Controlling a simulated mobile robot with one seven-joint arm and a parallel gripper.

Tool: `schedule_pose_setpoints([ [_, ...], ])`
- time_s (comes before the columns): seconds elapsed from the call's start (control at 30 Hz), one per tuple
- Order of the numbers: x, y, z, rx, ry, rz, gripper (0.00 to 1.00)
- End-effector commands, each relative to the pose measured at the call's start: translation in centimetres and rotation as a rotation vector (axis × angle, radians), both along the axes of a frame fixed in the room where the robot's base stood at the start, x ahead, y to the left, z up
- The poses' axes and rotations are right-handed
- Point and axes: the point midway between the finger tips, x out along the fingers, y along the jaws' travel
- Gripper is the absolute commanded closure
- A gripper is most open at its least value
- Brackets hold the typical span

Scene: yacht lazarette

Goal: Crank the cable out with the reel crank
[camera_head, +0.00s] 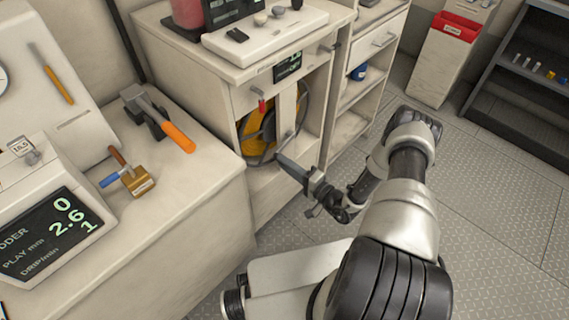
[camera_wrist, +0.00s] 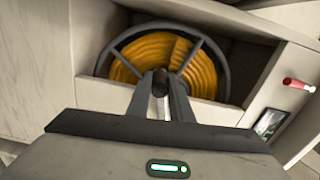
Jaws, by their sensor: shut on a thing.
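The cable reel (camera_head: 257,134) sits in an opening in the front of the cream cabinet, wound with orange-yellow cable. The wrist view shows the reel's dark rim and spokes with the cable (camera_wrist: 150,57) behind them. The reel crank's handle (camera_wrist: 160,83) points toward me at the lower middle of the reel. My gripper (camera_wrist: 160,104) is shut on the crank handle, with a finger on each side. In the head view my gripper (camera_head: 285,163) reaches the reel opening from the right. The rest of the crank is mostly hidden.
A red-handled switch (camera_head: 262,104) and a small display (camera_head: 287,68) are on the cabinet front near the reel. The left bench holds an orange-handled tool (camera_head: 177,135) and a brass padlock (camera_head: 137,181). Open shelves stand right of the reel. The floor at right is clear.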

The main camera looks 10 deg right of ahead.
Motion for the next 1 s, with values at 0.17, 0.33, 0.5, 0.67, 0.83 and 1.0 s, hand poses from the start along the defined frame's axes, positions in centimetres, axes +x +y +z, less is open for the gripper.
schedule_pose_setpoints([
  [0.17, 0.06, -0.30, -0.56, -0.043, -0.027, -0.001, 1.00],
  [0.33, 0.10, -0.35, -0.66, -0.058, -0.038, -0.001, 1.00],
  [0.5, 0.12, -0.37, -0.64, -0.061, -0.040, -0.002, 1.00],
  [0.67, 0.13, -0.40, -0.62, -0.060, -0.040, -0.002, 1.00],
  [0.83, 0.14, -0.35, -0.61, -0.060, -0.040, -0.002, 0.62],
  [1.0, 0.15, -0.29, -0.61, -0.059, -0.040, -0.001, 0.62],
])
